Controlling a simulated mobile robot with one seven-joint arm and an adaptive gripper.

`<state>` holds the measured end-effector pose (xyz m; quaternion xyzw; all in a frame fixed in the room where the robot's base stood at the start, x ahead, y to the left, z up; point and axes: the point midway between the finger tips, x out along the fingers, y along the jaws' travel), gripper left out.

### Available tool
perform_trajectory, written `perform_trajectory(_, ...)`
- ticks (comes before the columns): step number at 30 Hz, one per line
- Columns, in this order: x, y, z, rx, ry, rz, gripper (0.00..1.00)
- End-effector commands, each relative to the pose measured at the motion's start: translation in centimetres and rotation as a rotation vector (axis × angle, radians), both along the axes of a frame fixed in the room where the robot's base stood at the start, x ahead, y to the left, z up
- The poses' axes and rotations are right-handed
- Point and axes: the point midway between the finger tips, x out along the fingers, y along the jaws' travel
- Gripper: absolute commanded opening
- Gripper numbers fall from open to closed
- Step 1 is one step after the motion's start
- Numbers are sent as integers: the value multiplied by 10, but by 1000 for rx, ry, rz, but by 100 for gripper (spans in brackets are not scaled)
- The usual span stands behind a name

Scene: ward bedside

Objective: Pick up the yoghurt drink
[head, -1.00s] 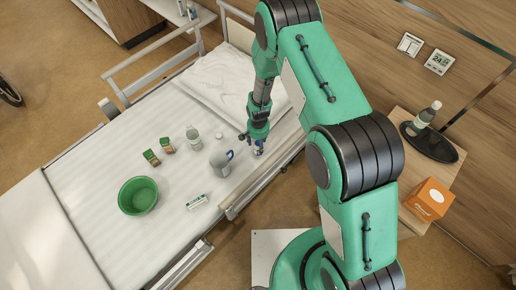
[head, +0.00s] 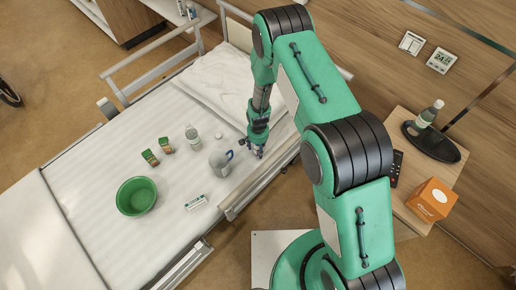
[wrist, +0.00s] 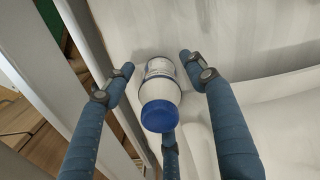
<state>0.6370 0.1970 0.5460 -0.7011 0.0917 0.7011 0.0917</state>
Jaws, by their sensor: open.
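The yoghurt drink appears to be the small white bottle with a blue cap (wrist: 160,85) in the wrist view. Its cap points toward the camera and the bottle lies between my spread fingers. My gripper (wrist: 157,66) is open around it, with clear gaps at the left and right fingers. A third finger shows below the cap; whether it touches the bottle I cannot tell. In the head view my gripper (head: 257,151) is low over the bed's near edge, beside the grey jug (head: 220,161), and the bottle there is mostly hidden by it.
On the bed (head: 95,225) are a green bowl (head: 136,197), a clear bottle (head: 192,135), two small cartons (head: 150,157) and a white pack (head: 195,202). A bed rail (head: 250,190) runs close to my gripper. The bedside cabinet holds an orange box (head: 431,200) and a remote (head: 397,169).

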Motion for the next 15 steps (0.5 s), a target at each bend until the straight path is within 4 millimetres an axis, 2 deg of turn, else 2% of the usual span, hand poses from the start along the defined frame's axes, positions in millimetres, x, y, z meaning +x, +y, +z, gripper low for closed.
perform_trajectory(8, 0, 0, 0, 0, 0, 0, 56)
perform_trajectory(11, 0, 0, 0, 0, 0, 0, 40)
perform_trajectory(15, 0, 0, 0, 0, 0, 0, 12)
